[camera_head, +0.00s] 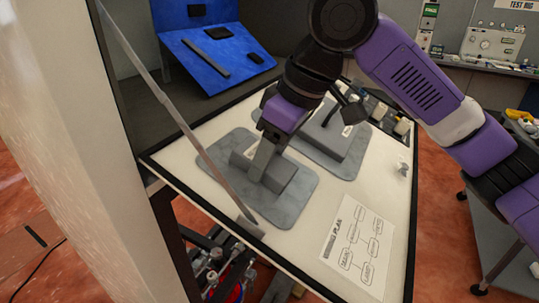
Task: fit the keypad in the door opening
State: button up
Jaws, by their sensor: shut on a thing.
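My gripper (262,158) hangs below its purple wrist, over the left grey mat (292,213) on the white table. It points down at a low grey box-like part (281,178) on that mat and overlaps it in this view. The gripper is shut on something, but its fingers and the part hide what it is. I cannot make out the keypad or the door opening for certain, nor whether the held thing touches the grey part. A second grey block (335,138) sits on another grey mat behind, to the right.
A slanted blue board (226,72) with several dark pieces stands at the back left. A printed plan sheet (358,245) lies at the table's front right. A thin grey bar (172,108) slants across the table's left side. Small items line the back right edge.

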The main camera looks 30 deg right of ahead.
jog(key=o, duration=2.1)
jog(key=shift+c, duration=0.2)
jog(key=shift+r, duration=0.1)
jog(key=shift+p+v, duration=2.65)
jog(key=shift+v, duration=0.25)
jog(key=shift+s, duration=0.1)
